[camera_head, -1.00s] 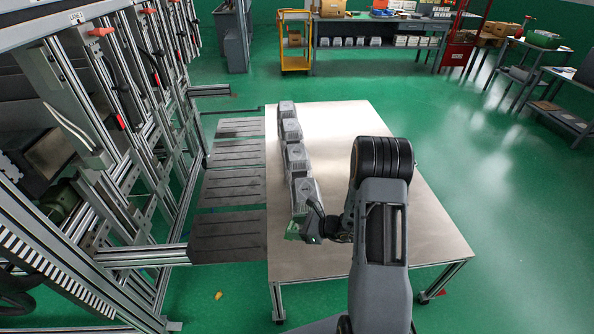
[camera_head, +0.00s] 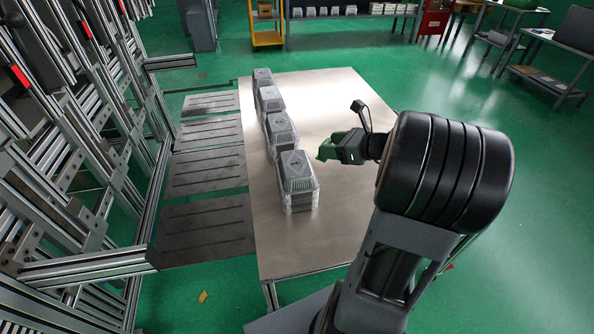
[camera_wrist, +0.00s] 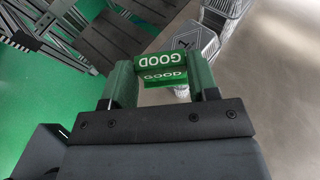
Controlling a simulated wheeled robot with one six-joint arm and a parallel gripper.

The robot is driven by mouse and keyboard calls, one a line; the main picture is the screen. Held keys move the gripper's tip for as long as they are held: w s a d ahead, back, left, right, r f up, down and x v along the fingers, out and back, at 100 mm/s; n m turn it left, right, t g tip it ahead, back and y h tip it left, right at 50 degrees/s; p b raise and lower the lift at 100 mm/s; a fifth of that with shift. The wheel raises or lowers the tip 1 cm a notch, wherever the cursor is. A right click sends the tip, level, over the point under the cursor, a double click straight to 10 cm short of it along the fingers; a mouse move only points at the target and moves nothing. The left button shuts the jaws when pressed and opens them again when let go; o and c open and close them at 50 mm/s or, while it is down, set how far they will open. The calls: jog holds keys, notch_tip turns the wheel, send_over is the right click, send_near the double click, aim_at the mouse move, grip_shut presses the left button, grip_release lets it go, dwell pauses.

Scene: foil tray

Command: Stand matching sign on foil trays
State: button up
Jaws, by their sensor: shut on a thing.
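My gripper (camera_head: 328,148) has green fingers and is shut on a small green sign. In the wrist view, the sign (camera_wrist: 165,62) reads "GOOD" in white, upside down on its upper face, and spans between the two fingers. In the head view, the gripper is above the table, right of the tray stacks and apart from them.
The metal table (camera_head: 350,215) is bare right of the stacks. Dark slatted plates (camera_head: 205,225) and an aluminium frame (camera_head: 85,265) stand along its left. A small yellow thing (camera_head: 202,297) lies on the green floor. A yellow cart (camera_head: 265,25) stands behind.

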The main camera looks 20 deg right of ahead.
jog(key=w+a+f+b, duration=0.1)
jog(key=w+f, duration=0.2)
jog(key=w, duration=0.1)
jog(key=w+a+f+b, duration=0.1)
jog(key=w+f, duration=0.1)
jog(key=w, duration=0.2)
jog(key=w+a+f+b, duration=0.1)
jog(key=w+f, duration=0.2)
jog(key=w, duration=0.1)
jog(key=shift+a+f, duration=0.1)
jog(key=shift+f, duration=0.25)
jog(key=shift+w+a+f+b, duration=0.1)
jog(key=shift+w+f+b, duration=0.1)
jog(key=shift+f, duration=0.45)
jog(key=shift+w+d+f+b, duration=0.1)
jog(key=shift+f+b, duration=0.1)
jog(key=shift+f, duration=0.45)
jog(key=shift+w+a+f+b, duration=0.1)
jog(key=shift+w+f+b, duration=0.1)
jog(key=shift+f, duration=0.45)
jog(key=shift+f, duration=0.15)
jog(key=o, duration=0.9)
